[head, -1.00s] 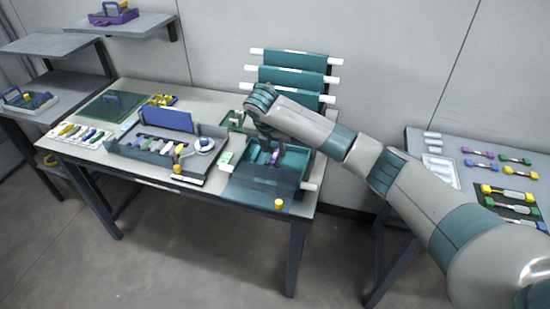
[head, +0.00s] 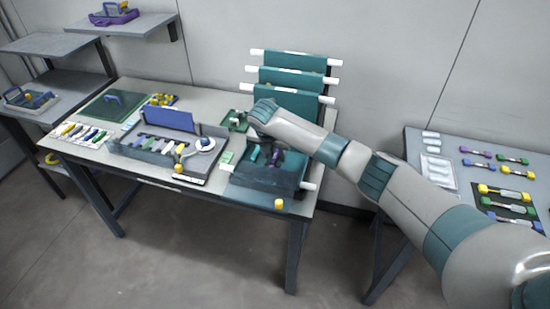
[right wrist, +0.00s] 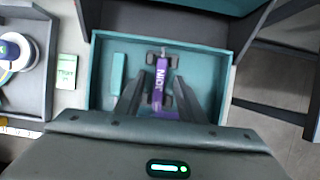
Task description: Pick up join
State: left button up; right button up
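The join is a purple piece marked JOIN (right wrist: 160,85) with dark end blocks, lying in a teal tray (right wrist: 101,62) in the right wrist view. My right gripper (right wrist: 158,88) is open, with its two dark fingers on either side of the join. Whether the fingers touch it cannot be told. In the head view the teal tray (head: 262,184) is at the right end of the bench, and my right gripper (head: 275,157) is low over it, partly hiding what is inside. My left gripper is out of view.
A teal bar (right wrist: 118,73) lies in the tray left of the join. A grey splicer case (head: 150,150) with a blue lid stands to the left.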

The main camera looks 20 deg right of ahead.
aim_at(275, 158)
jog(key=shift+c, duration=0.6)
grip_shut()
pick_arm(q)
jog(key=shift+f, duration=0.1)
pick_arm(e)
jog(key=shift+r, duration=0.2)
